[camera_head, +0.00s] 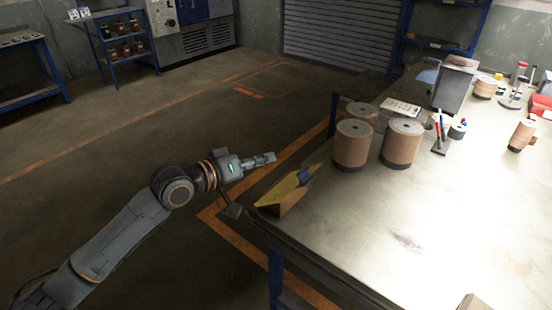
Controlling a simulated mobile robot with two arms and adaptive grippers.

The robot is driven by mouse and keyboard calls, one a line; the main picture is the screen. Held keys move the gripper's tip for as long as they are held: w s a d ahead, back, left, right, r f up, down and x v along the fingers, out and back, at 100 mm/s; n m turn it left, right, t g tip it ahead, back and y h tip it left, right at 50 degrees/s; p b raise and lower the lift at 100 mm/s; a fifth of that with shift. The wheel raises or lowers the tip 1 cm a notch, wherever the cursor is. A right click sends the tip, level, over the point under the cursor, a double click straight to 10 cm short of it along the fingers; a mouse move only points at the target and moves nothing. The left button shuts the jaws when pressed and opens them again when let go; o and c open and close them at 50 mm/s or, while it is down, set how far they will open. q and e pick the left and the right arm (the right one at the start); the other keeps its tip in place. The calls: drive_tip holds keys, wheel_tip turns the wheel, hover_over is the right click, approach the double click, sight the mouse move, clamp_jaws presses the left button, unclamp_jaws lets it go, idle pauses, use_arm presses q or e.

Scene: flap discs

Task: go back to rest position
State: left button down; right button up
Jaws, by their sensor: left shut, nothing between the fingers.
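My left gripper (264,159) is shut and empty. It is held in the air over the floor, just left of the workbench (390,230), with its fingers pointing right toward the bench. Its arm comes in from the lower left. Three brown cylindrical stacks with grey tops stand near the bench's left side: one in front (352,146), one to its right (401,145) and one behind (361,112). My right gripper does not show in this view.
The bench's front middle is clear.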

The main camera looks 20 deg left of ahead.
use_arm(q)
drive_tip(key=shift+s+a, duration=0.25)
drive_tip(key=shift+s, duration=0.05)
drive_tip(key=shift+d, duration=0.1)
